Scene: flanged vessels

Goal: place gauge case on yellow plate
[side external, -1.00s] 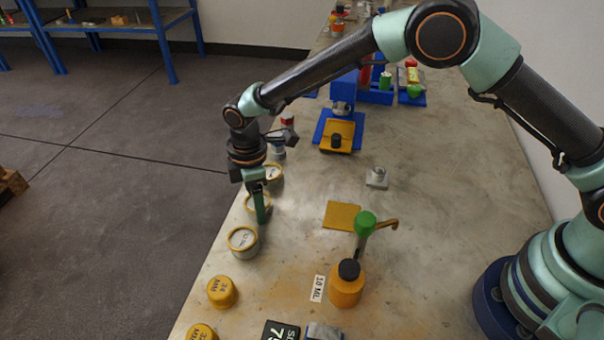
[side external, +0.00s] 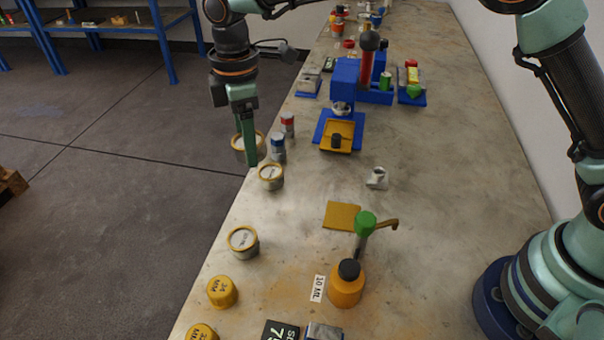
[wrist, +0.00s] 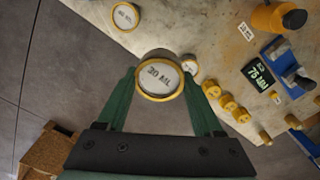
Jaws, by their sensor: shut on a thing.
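A gauge case (side external: 240,151), a round grey vessel with a yellow rim and a pale marked face, is held by my gripper (side external: 249,158). It also shows between the green fingers in the wrist view (wrist: 160,76). My gripper is shut on it and holds it in the air, near the table's left edge in the side view. The yellow plate (side external: 341,215) lies flat and bare on the table, lower and to the right of my gripper. I do not make it out in the wrist view.
Two similar cases (side external: 271,178) (side external: 243,242) stand along the left edge. Yellow cylinders (side external: 222,292) stand nearer the camera. A small grey fitting (side external: 376,178) stands above the plate.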

